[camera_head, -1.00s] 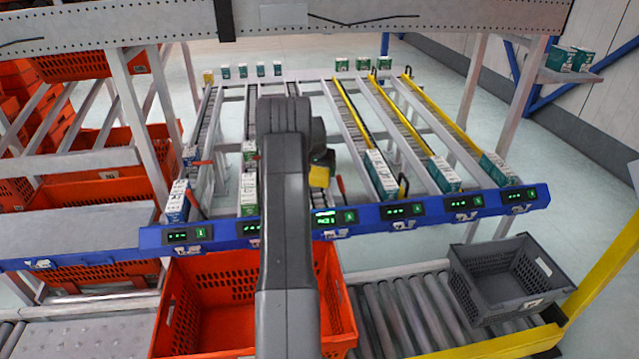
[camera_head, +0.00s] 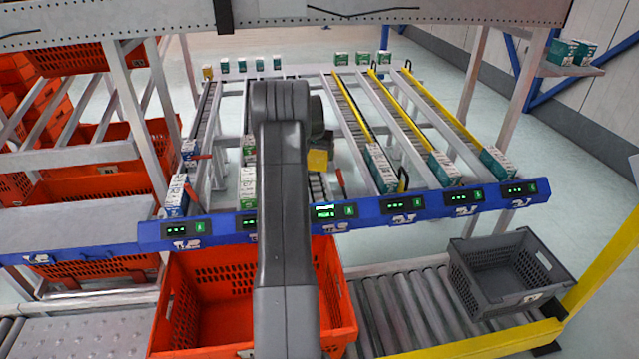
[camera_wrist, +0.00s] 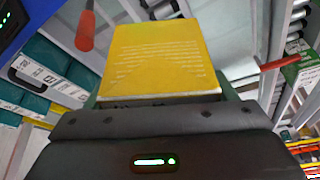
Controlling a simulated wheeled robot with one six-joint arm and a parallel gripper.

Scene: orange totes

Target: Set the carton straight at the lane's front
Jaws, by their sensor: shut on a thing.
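The yellow carton (camera_wrist: 158,58) fills the middle of the wrist view, held at my gripper (camera_wrist: 160,105). My gripper is shut on it. In the head view the carton (camera_head: 317,160) shows just right of my arm, above a roller lane (camera_head: 318,188) behind the blue front rail. My gripper's fingers are mostly hidden behind my arm in the head view. I cannot tell whether the carton touches the lane. The display on the rail in front of this lane (camera_head: 335,212) is lit green.
Teal-and-white cartons (camera_head: 380,168) stand at the fronts of neighbouring lanes. Red levers (camera_head: 341,180) stick up beside the lane. An orange tote (camera_head: 215,300) and a grey crate (camera_head: 508,270) sit in front, below the blue rail (camera_head: 430,207).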

